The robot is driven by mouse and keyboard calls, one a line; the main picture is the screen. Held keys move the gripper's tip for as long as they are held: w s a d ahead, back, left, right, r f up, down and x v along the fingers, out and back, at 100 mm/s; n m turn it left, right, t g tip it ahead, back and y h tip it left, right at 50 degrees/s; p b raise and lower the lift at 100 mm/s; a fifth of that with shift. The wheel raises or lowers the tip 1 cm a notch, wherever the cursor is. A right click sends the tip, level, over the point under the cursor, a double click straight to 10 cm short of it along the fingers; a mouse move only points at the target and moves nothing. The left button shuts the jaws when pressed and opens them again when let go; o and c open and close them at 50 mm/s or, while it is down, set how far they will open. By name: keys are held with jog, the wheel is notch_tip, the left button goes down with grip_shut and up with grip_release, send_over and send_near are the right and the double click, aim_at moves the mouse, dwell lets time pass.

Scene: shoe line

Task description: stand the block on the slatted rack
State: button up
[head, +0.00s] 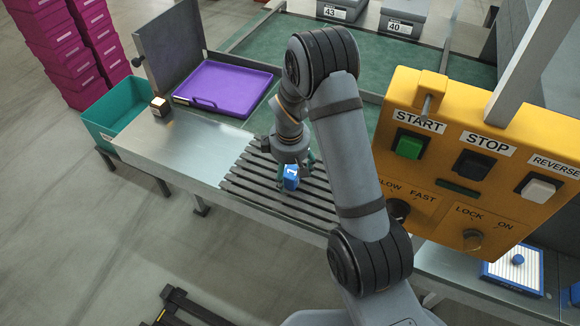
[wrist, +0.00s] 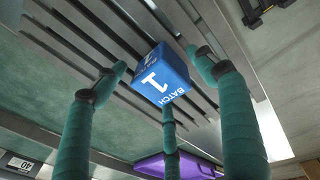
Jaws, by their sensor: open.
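The blue block (head: 291,178) rests on the grey slatted rack (head: 245,184) in the head view. In the wrist view the block (wrist: 161,78) shows a white "1" and "BATCH" and sits on the slats. My gripper (head: 293,166) is right above and around the block. In the wrist view its teal fingers (wrist: 162,72) are spread, with gaps between the side fingertips and the block. A further finger overlaps the block's lower edge in that view; I cannot tell whether it touches. The block's underside is hidden.
A purple tray (head: 228,105) and a small dark box with a pale top (head: 161,106) are on the metal bench. A teal bin (head: 100,129) stands to the left. A yellow control panel (head: 450,215) is close on the right. The rack's left part is free.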

aim_at(290, 169)
notch_tip(290, 169, up, 12)
jog(key=s, duration=0.2)
dwell(0.4)
jog(key=f, duration=0.4)
jog(key=w+f, duration=0.1)
jog(key=f, duration=0.6)
jog(key=shift+w+f, duration=0.3)
jog(key=shift+w, duration=0.25)
jog(key=shift+r, duration=1.65)
